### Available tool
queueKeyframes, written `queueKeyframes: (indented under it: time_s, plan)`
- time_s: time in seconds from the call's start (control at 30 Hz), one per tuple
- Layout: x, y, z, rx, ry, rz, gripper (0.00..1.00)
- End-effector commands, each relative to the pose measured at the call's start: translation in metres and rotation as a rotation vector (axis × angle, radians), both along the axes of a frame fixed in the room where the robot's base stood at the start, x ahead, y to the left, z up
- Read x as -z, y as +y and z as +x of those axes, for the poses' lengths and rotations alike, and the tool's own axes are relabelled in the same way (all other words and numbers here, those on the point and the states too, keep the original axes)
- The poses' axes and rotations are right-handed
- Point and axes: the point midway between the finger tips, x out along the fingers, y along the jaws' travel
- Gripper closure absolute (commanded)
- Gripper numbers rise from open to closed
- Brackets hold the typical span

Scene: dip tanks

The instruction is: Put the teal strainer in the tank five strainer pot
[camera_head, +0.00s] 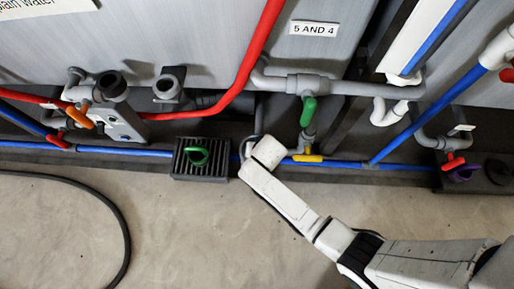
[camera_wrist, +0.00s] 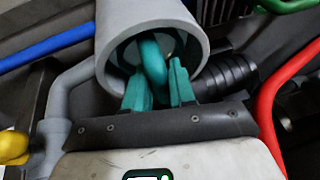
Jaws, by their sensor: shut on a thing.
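In the wrist view my gripper (camera_wrist: 158,82) has its two teal fingers closed about the teal strainer (camera_wrist: 152,58), whose curved handle shows between them. The handle lies at the mouth of a round grey pot (camera_wrist: 196,35). The strainer's body is hidden, and how deep it sits in the pot cannot be told. In the head view my arm reaches down to the pipework below the "5 AND 4" label (camera_head: 314,29). My fingers, the strainer and the pot's mouth cannot be made out there.
A dark grated box (camera_head: 202,172) with a green handle (camera_head: 197,152) stands left of my gripper. A blue pipe (camera_head: 110,150) runs along the floor edge, with a yellow valve handle (camera_head: 308,158) close by. A red pipe (camera_wrist: 268,105) passes right of my gripper. The floor in front is mostly clear.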

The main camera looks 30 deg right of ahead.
Motion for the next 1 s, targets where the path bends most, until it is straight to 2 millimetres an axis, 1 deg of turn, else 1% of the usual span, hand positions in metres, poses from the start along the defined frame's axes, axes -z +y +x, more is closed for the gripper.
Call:
queueKeyframes:
  time_s: [0.1, 0.23, 0.3, 0.53, 0.67, 0.7, 0.93, 1.0]
  plan:
    - [0.019, 0.0, -0.001, 0.0, 0.003, 0.0, 1.0]
    - [0.039, 0.0, 0.0, 0.0, 0.002, -0.001, 1.0]
    - [0.041, 0.0, 0.0, -0.001, 0.0, 0.0, 1.0]
    - [0.04, 0.0, 0.0, 0.0, 0.0, 0.0, 1.0]
    - [0.044, 0.0, 0.0, 0.0, 0.0, 0.0, 1.0]
    - [0.043, 0.0, 0.0, 0.0, 0.001, 0.001, 0.72]
    - [0.043, 0.0, 0.0, 0.0, 0.001, 0.001, 0.5]
    - [0.043, 0.0, 0.0, 0.0, 0.001, 0.001, 0.5]
